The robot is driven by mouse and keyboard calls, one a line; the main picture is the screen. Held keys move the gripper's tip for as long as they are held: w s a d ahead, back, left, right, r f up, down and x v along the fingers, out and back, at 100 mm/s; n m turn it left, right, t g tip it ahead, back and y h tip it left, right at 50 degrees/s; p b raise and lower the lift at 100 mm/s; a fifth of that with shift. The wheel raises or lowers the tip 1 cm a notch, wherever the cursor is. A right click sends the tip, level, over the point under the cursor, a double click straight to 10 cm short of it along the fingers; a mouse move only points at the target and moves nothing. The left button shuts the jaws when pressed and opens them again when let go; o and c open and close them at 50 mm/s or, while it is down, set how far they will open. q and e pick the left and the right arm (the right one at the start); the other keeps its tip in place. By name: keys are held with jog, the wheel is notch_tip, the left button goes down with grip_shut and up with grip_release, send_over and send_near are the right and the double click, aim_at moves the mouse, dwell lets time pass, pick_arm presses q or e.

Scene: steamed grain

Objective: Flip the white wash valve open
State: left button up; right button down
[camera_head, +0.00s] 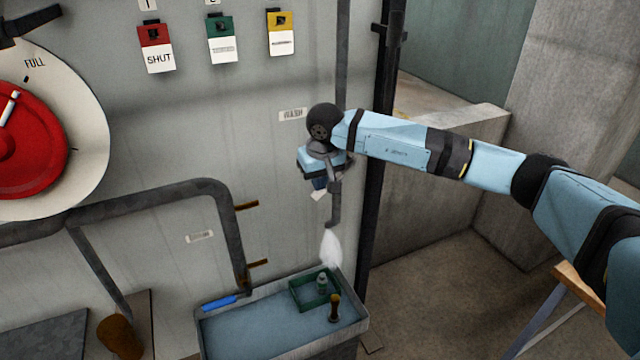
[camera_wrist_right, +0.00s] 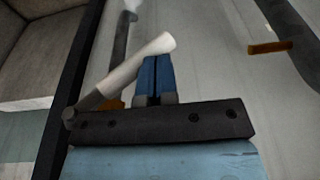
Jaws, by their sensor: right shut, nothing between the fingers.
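The white wash valve handle (camera_wrist_right: 140,65) shows in the wrist view as a pale lever slanting from a grey pivot at lower left to its free end at upper right. Its tip (camera_head: 319,195) shows small below my gripper in the head view. My right gripper (camera_head: 319,184) is shut with nothing held; its blue fingers (camera_wrist_right: 155,72) are together, right beside the lever. I cannot tell if they touch it. A grey spout (camera_head: 335,207) hangs below, with a white spray (camera_head: 330,247) under its mouth. The gripper hides most of the valve body. My left gripper is out of view.
The WASH label (camera_head: 293,114) is on the grey panel. A basin (camera_head: 362,322) below holds a green tray (camera_head: 296,297), a small brown-handled item (camera_head: 334,308) and a blue-handled item (camera_head: 219,302). A black post (camera_head: 377,170) stands right of the valve.

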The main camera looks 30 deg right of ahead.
jog(key=shift+d+f+h+b, duration=0.2)
jog(key=shift+f+h+b, duration=0.3)
jog(key=shift+f+h, duration=0.35)
jog(key=shift+s+d+f+b, duration=0.1)
jog(key=shift+d+f+b, duration=0.3)
jog(key=shift+f, duration=0.2)
jog(key=shift+d+f, duration=0.25)
jog(key=shift+f, duration=0.05)
jog(key=shift+d+f+h, duration=0.45)
jog(key=shift+h, duration=0.2)
jog(key=d+h, duration=0.1)
jog(key=d+f+h, duration=0.1)
jog(key=h, duration=0.1)
jog(key=d+h, duration=0.1)
jog(key=shift+s+f+n+h, duration=0.1)
jog(key=shift+f+n+h, duration=0.2)
jog(key=shift+f+n, duration=0.1)
jog(key=shift+d, duration=0.1)
jog(key=shift+p, duration=0.3)
